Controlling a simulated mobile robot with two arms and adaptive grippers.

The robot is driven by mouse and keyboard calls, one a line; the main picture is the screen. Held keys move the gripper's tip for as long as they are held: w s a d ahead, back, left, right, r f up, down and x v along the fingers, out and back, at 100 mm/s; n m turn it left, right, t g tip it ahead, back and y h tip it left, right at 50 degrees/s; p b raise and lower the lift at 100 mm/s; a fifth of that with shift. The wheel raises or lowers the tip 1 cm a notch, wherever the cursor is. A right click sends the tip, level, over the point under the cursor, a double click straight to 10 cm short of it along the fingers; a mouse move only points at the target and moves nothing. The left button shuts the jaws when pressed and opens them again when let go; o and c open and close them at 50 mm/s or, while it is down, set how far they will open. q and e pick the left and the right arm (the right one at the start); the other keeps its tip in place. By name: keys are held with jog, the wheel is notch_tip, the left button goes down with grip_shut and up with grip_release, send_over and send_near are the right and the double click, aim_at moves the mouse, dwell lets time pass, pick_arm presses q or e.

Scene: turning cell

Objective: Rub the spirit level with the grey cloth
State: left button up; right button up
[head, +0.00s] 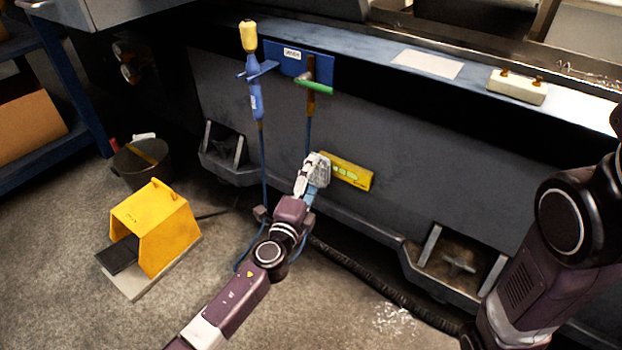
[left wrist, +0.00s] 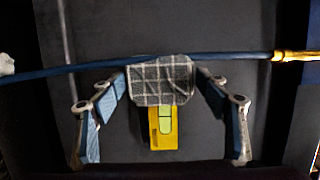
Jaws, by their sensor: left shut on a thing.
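The spirit level (head: 347,172) is yellow with pale green windows and lies against the dark front panel of the machine. It also shows in the left wrist view (left wrist: 163,140), partly hidden behind the cloth. The grey checked cloth (left wrist: 160,80) is between the fingers of my left gripper (left wrist: 161,90), which is shut on it. In the head view, my left gripper (head: 317,172) and the cloth are at the level's left end. I cannot tell whether the cloth touches the level. Only links of my right arm show; its gripper is out of view.
A blue hanging tool (head: 255,100) and a green-handled tool (head: 314,87) hang above, with blue cables running down near my left gripper. A yellow foot-pedal guard (head: 155,225) and a dark bucket (head: 140,165) stand on the floor at left. A pale box (head: 517,87) sits on the ledge.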

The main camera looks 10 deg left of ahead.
pick_arm(q)
jog(key=shift+w+d, duration=0.35)
jog(key=shift+w, duration=0.55)
